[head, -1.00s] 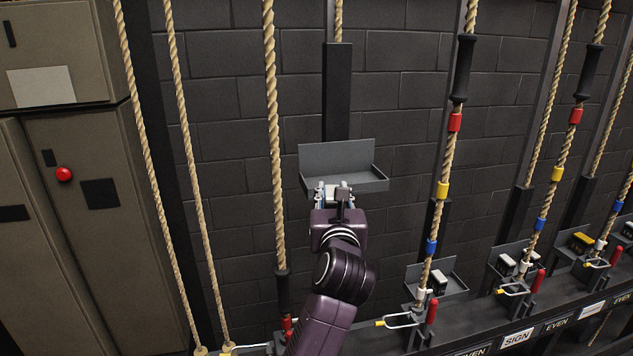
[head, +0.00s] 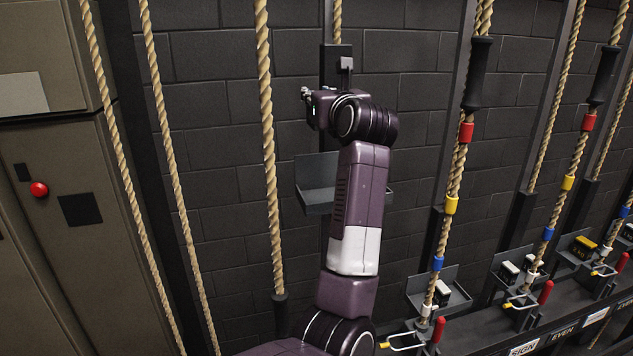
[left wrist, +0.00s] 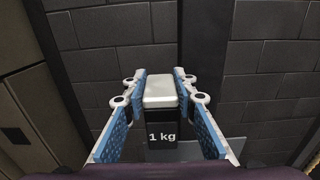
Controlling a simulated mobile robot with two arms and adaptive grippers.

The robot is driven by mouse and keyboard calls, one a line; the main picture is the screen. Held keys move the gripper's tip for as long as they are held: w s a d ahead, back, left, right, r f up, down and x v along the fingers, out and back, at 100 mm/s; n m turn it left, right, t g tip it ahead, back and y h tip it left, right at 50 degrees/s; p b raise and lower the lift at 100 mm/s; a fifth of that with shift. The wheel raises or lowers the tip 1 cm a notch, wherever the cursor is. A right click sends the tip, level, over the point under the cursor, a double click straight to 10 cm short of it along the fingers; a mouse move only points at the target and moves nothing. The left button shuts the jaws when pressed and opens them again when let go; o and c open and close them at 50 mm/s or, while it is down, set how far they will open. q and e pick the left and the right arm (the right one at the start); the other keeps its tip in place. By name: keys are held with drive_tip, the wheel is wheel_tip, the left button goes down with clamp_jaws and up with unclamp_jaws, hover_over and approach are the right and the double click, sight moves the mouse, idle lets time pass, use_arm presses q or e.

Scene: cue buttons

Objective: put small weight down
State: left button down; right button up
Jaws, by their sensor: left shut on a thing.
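In the left wrist view, a small weight (left wrist: 162,125) with a pale top and a dark body marked "1 kg" sits between the blue-padded fingers of my left gripper (left wrist: 160,88). The gripper is shut on it. In the head view my left gripper (head: 306,94) is raised against the wall, above a grey tray (head: 314,170). My wrist and forearm hide most of the gripper, and the weight cannot be seen there. My right gripper is not in view.
Ropes hang on both sides of my arm, the nearest being a thick rope (head: 267,150) just left. Other grey trays (head: 455,300) with weights, red handles and labelled plates line the rail at right. A cabinet (head: 75,240) stands at left. A brick wall is behind.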

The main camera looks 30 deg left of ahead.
use_arm(q)
drive_tip(key=shift+f+p, duration=2)
drive_tip(key=shift+f, duration=6.9)
drive_tip(key=shift+f, duration=0.15)
drive_tip(key=c, duration=1.9)
unclamp_jaws()
drive_tip(key=shift+f, duration=0.2)
drive_tip(key=o, duration=0.3)
drive_tip(key=shift+s, duration=0.15)
drive_tip(key=shift+r, duration=0.15)
